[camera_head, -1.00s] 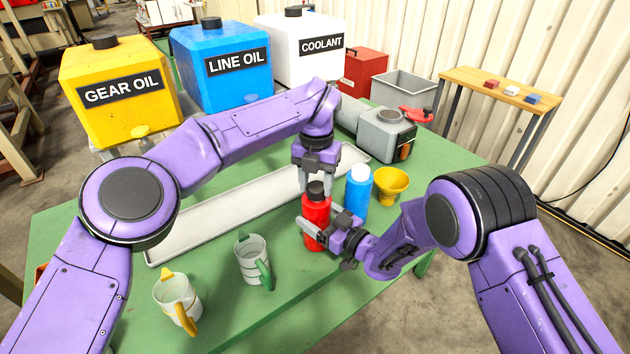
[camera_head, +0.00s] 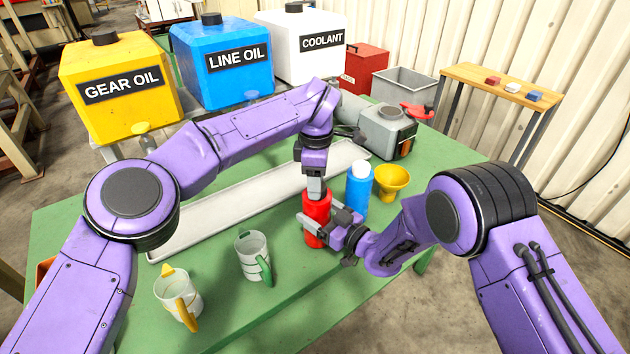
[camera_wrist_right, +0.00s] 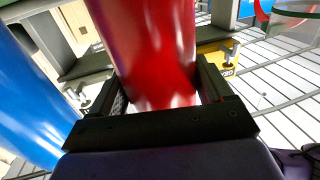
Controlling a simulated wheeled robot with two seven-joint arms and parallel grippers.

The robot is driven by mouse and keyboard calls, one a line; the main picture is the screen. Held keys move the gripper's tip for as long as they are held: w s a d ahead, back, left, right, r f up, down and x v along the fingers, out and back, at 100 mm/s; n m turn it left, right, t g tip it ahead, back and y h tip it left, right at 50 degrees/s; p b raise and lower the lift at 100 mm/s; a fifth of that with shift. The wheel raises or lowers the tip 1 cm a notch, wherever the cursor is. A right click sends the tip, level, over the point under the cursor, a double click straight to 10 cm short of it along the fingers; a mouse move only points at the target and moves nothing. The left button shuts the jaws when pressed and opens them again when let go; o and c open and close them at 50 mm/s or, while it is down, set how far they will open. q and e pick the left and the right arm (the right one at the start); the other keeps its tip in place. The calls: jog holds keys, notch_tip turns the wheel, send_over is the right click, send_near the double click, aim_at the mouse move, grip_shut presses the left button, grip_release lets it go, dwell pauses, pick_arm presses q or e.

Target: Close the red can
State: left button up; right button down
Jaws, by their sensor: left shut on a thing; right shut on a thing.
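The red can (camera_head: 316,207) stands upright on the green table (camera_head: 292,312). Whether the cap is fully seated cannot be seen. My right gripper (camera_head: 317,226) is shut around the can's body from the right. In the right wrist view the red can (camera_wrist_right: 152,50) sits between the two fingers.
A blue bottle (camera_head: 358,196) and a yellow funnel (camera_head: 391,181) stand close right of the can. A white tray (camera_head: 215,214) lies behind. Two mugs, one green-handled (camera_head: 252,257) and one yellow-handled (camera_head: 176,297), stand at front left.

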pick_arm(q)
jog(key=m, duration=0.6)
jog(key=shift+d, duration=0.1)
jog(key=m, duration=0.5)
jog(key=shift+d+m, duration=0.1)
jog(key=shift+m, duration=0.2)
jog(key=m, duration=0.3)
jog(key=o, duration=1)
jog(key=shift+r, duration=2.25)
jog(key=shift+c, duration=0.2)
